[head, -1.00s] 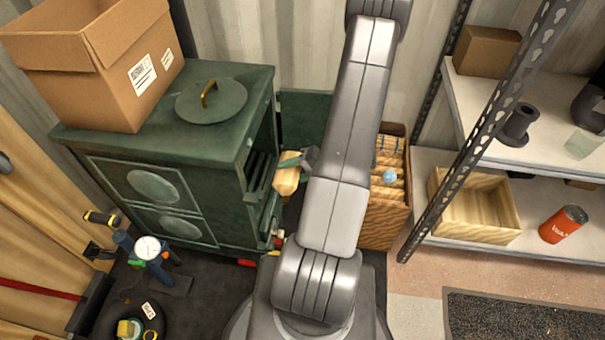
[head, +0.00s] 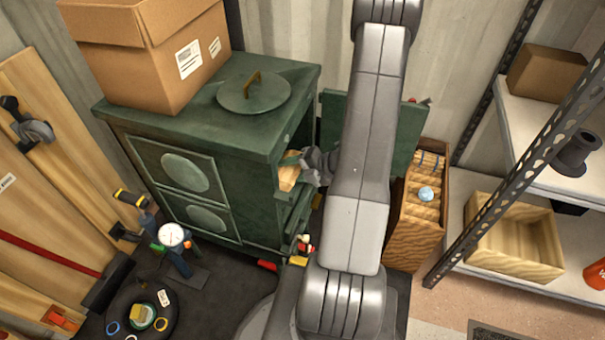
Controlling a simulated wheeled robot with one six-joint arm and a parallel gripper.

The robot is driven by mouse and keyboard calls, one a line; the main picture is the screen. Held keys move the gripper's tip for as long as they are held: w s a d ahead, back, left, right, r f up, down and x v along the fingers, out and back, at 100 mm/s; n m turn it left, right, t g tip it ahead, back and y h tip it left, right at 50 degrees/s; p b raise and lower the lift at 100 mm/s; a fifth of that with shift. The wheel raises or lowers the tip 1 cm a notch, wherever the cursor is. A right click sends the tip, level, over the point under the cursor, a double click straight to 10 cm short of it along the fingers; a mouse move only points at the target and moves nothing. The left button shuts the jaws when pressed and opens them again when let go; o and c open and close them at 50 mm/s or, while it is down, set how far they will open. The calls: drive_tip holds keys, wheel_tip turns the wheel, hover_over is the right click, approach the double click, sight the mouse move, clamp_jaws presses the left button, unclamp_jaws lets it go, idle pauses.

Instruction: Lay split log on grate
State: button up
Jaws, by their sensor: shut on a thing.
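The split log (head: 288,178), pale wood, is at the open right side of the green stove (head: 230,225). Its near end shows in the doorway, and its far part is hidden inside or behind the stove's edge. My gripper (head: 299,163) is shut on the log, reaching in from the right with my arm across the middle of the view. The grate is not clearly visible now; the stove wall and the log hide it. I cannot tell whether the log touches it.
The stove door (head: 400,135) stands open behind my arm. A cardboard box (head: 150,55) and a round lid (head: 253,92) sit on the stove.

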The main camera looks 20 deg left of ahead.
sight(299, 169)
drive_tip(key=a+b, duration=0.1)
drive_tip(key=a, duration=0.2)
drive_tip(key=a+f+b, duration=0.1)
drive_tip(key=a, duration=0.2)
drive_tip(key=a+b, duration=0.1)
drive_tip(key=a, duration=0.3)
drive_tip(key=shift+w+f, duration=0.3)
drive_tip(key=shift+w, duration=0.05)
drive_tip(key=shift+d+f+b, duration=0.1)
drive_tip(key=shift+f+b, duration=0.55)
drive_tip(key=shift+f, duration=0.3)
drive_tip(key=o, duration=1.2)
drive_tip(key=shift+f, duration=0.1)
drive_tip(key=shift+s+d, duration=0.1)
drive_tip(key=shift+d, duration=0.05)
drive_tip(key=p+v, duration=0.4)
drive_tip(key=v, duration=0.9)
drive_tip(key=shift+d+r, duration=0.2)
drive_tip(key=shift+r, duration=0.15)
